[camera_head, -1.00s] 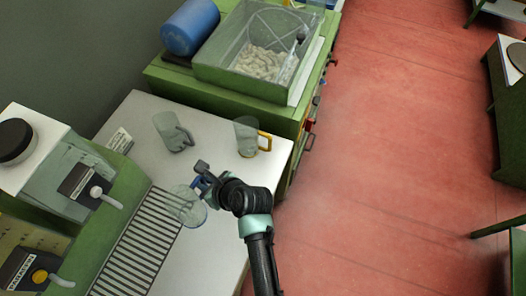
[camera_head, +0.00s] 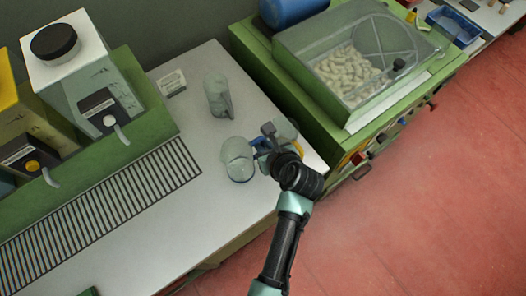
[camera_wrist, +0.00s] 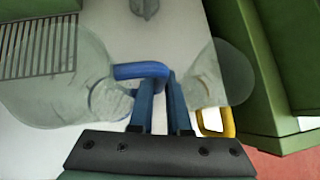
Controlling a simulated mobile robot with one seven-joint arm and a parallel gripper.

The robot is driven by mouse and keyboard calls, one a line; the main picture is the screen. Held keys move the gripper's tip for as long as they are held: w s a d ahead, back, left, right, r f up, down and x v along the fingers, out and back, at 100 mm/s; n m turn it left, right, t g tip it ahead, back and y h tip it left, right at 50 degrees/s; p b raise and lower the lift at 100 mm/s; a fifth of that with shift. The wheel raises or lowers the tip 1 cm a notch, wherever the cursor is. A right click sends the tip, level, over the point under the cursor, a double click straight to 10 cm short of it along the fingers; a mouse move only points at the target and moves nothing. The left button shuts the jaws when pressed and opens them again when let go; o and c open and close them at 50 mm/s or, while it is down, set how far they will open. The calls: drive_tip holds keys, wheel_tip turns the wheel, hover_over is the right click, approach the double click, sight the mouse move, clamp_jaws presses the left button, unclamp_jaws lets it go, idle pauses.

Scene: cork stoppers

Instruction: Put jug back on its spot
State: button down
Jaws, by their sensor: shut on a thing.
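A clear jug with a blue handle (camera_head: 238,160) is at my gripper (camera_head: 262,154), over the white counter (camera_head: 190,215). My gripper is shut on its blue handle, which shows between the fingers in the wrist view (camera_wrist: 140,71). The jug looks about upright; I cannot tell if its base touches the counter. A clear jug with a yellow handle (camera_head: 285,129) is just right of it, partly hidden by my gripper. A clear jug with a grey handle (camera_head: 216,95) stands farther back.
A slotted drain grille (camera_head: 110,195) and green dispensers with levers (camera_head: 117,133) are at the left. A small label card (camera_head: 171,82) is at the counter's back. A green machine with a clear bin of corks (camera_head: 350,75) stands right. Bare counter lies left of the held jug.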

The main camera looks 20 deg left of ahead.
drive_tip(key=shift+w+f, duration=0.1)
drive_tip(key=shift+f, duration=2.1)
drive_tip(key=shift+d+f, duration=0.1)
drive_tip(key=shift+f, duration=0.15)
drive_tip(key=c, duration=0.9)
unclamp_jaws()
drive_tip(key=shift+r, duration=0.1)
